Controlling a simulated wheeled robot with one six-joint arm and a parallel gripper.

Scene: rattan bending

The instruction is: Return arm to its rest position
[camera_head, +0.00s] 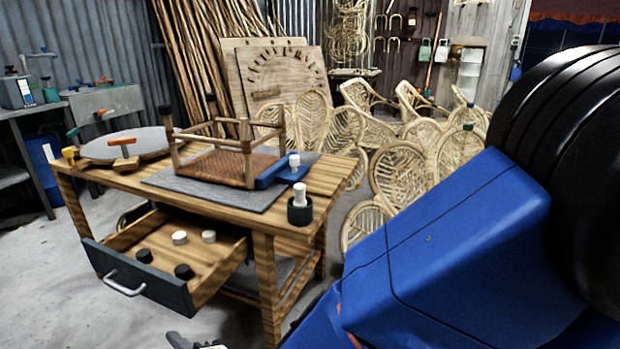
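My arm shows as large blue and black links filling the right side of the head view. My gripper cannot be made out in this view. A small grey part at the bottom edge is cut off, and I cannot tell what it is. The visible arm links are in the foreground, to the right of the wooden workbench (235,207). I see no contact between them and the bench.
The bench drawer (140,285) is open, with several small dark and pale caps inside. An upturned stool frame (212,163) stands on a grey mat (160,178). A dark cup (300,210) sits at the right corner. Rattan chairs (400,170) crowd behind.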

